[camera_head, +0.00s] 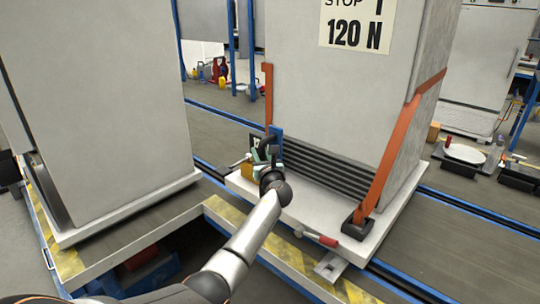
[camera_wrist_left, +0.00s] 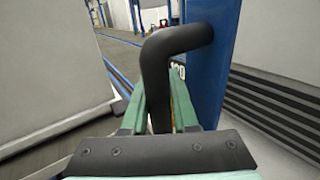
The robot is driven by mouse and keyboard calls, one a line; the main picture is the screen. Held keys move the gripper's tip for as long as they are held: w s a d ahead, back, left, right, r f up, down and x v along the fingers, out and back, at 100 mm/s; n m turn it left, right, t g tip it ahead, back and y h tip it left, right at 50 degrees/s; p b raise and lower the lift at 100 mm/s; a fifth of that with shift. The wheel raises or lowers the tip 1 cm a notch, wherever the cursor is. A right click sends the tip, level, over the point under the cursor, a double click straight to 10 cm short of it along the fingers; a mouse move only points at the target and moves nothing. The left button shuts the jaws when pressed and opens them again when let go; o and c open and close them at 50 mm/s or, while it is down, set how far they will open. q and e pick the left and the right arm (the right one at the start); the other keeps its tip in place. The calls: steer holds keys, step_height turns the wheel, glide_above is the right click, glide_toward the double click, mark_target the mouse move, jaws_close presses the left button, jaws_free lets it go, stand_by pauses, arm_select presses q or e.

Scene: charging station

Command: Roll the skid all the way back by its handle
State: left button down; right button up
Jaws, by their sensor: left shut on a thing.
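The skid (camera_head: 392,217) is a low white platform on the right in the head view. It bears a tall grey cabinet (camera_head: 340,90) with orange straps and a "STOP 120 N" label. A blue post (camera_head: 277,131) stands at its front left corner. The black bent handle (camera_wrist_left: 157,80) is beside the blue post (camera_wrist_left: 210,55) in the left wrist view. My left gripper (camera_head: 265,155) is shut on the handle's upright part, with its green fingers on either side. The gripper partly hides the handle in the head view. My right gripper is not in view.
A second grey cabinet (camera_head: 95,110) stands on a white base at the left. Blue floor rails (camera_head: 465,223) run behind and beside the skid. A yellow-black striped edge (camera_head: 225,212) lies in front, with a dark opening below. A red-handled lever (camera_head: 318,239) sits near the skid's front.

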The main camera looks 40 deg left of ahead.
arm_select(q)
steer(key=shift+s+a+r, duration=0.1)
steer(key=shift+a+r, duration=0.1)
steer(key=shift+a, duration=0.1)
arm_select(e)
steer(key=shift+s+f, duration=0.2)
arm_select(q)
steer(key=c, duration=1)
jaws_free()
steer(key=shift+a+f, duration=0.1)
steer(key=shift+d+f, duration=0.1)
steer(key=shift+d, duration=0.1)
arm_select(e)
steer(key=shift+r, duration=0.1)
arm_select(q)
steer(key=shift+s+d+p, duration=0.25)
steer(key=shift+d+p, duration=0.05)
steer(key=shift+d, duration=0.2)
steer(key=p+v, duration=0.3)
steer(key=v, duration=0.8)
steer(key=shift+s, duration=0.2)
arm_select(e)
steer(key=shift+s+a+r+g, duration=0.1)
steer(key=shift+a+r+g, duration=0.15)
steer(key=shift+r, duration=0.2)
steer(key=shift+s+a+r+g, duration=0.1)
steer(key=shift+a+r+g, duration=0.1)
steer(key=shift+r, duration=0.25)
